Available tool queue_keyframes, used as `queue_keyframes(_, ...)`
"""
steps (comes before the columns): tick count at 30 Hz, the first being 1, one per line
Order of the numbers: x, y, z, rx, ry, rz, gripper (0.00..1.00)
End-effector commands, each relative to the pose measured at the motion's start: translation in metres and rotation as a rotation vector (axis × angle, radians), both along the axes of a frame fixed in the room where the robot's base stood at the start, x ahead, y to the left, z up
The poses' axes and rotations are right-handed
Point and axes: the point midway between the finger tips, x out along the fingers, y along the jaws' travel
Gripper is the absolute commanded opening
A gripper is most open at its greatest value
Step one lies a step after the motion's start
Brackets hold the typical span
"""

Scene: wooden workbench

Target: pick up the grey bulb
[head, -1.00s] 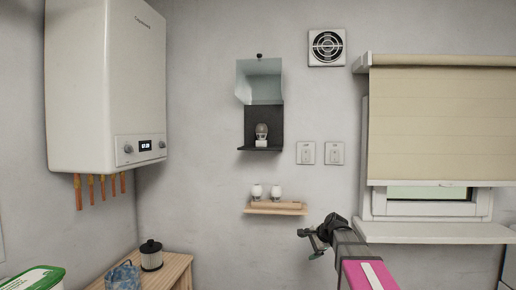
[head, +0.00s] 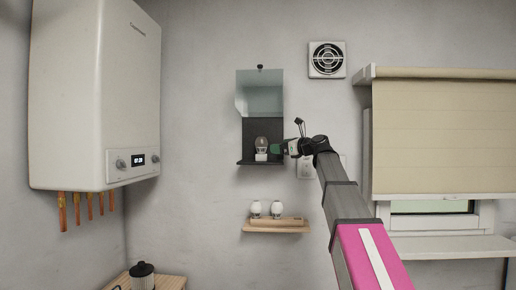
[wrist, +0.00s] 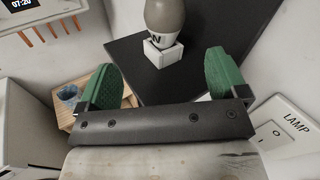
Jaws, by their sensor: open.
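The grey bulb (head: 261,143) stands upright in a small white holder (head: 261,157) on the floor of a dark wall box (head: 247,160). In the wrist view the bulb (wrist: 164,14) is cut off by the top edge, above its white holder (wrist: 163,52). My gripper (wrist: 165,75) is open and empty, its two green fingers apart. The bulb and holder lie beyond the fingertips, roughly centred between them. In the head view my gripper (head: 281,147) is at the right side of the box, just right of the bulb.
A raised clear flap (head: 259,92) hangs above the box. Two white bulbs (head: 266,209) stand on a wooden shelf (head: 270,230) below. A switch marked LAMP (wrist: 288,127) is close to the right finger. The boiler (head: 95,95) is at left.

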Motion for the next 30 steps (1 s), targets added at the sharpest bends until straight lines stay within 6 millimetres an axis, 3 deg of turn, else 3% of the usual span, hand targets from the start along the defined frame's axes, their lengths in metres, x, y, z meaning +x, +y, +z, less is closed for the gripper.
queue_keyframes(4, 0.002, 0.005, 0.010, 0.023, 0.007, 0.005, 0.92)
queue_keyframes(13, 0.028, 0.038, 0.010, 0.022, 0.008, 0.006, 0.92)
queue_keyframes(22, 0.042, 0.054, 0.012, 0.020, 0.006, 0.003, 0.92)
queue_keyframes(30, 0.066, 0.081, 0.016, 0.021, 0.007, 0.004, 0.92)
